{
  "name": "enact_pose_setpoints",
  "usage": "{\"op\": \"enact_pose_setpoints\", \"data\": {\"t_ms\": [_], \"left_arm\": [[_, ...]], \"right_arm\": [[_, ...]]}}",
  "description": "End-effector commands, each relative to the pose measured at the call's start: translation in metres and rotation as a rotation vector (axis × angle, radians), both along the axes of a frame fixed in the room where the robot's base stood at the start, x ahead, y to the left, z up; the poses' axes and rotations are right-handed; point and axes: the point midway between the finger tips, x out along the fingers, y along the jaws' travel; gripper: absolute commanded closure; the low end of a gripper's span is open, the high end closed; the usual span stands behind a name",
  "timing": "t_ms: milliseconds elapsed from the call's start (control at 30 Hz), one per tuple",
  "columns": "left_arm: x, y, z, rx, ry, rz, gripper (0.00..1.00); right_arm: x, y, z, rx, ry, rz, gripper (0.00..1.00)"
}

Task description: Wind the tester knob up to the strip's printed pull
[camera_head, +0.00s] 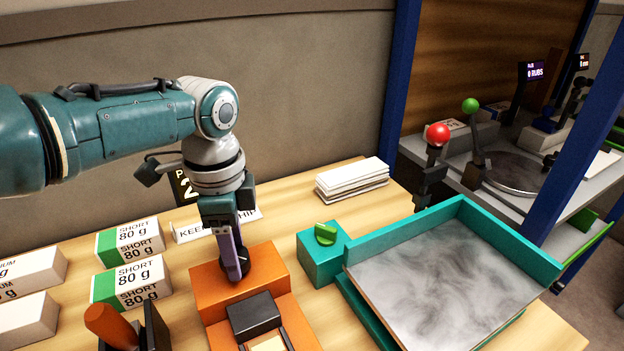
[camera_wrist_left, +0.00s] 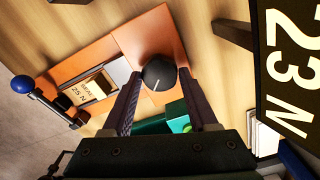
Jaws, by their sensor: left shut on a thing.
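The orange tester (camera_head: 203,289) stands on the wooden table; it also shows in the left wrist view (camera_wrist_left: 100,45). My left gripper (camera_head: 235,268) points down and is shut on its round black knob (camera_wrist_left: 159,73), which has a white index line on top. In the head view the gripper mostly hides the knob. A strip (camera_wrist_left: 91,89) printed with "25 N" lies in the tester, its near end (camera_head: 268,344) cut off in the head view. The display (camera_wrist_left: 290,70) reads 23 N; in the head view my arm partly covers it (camera_head: 186,188). My right gripper is out of view.
Labelled 80 g reams (camera_head: 135,285) stand left of the tester. A teal box with a green knob (camera_head: 325,236) and a teal-walled tray (camera_head: 445,270) stand right. White paper (camera_head: 352,180) lies behind. An orange-handled item (camera_head: 110,327) is near the front edge.

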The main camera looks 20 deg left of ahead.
Motion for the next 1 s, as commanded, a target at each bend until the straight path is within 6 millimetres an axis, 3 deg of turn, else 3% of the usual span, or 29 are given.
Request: {"op": "enact_pose_setpoints", "data": {"t_ms": [467, 500, 733, 1000], "left_arm": [[0.0005, -0.0011, 0.0011, -0.003, -0.001, -0.012, 0.96], [0.0005, -0.0011, 0.0011, -0.003, -0.001, -0.012, 0.36], [0.0003, -0.0007, 0.0006, -0.002, 0.000, -0.011, 0.11], [0.0002, -0.0002, 0.0026, -0.001, 0.000, -0.011, 0.11]], "right_arm": [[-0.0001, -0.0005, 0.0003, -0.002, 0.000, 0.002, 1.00], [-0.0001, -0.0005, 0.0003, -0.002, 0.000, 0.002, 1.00], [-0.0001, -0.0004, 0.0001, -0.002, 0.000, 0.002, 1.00], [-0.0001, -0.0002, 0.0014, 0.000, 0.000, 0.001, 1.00]]}}
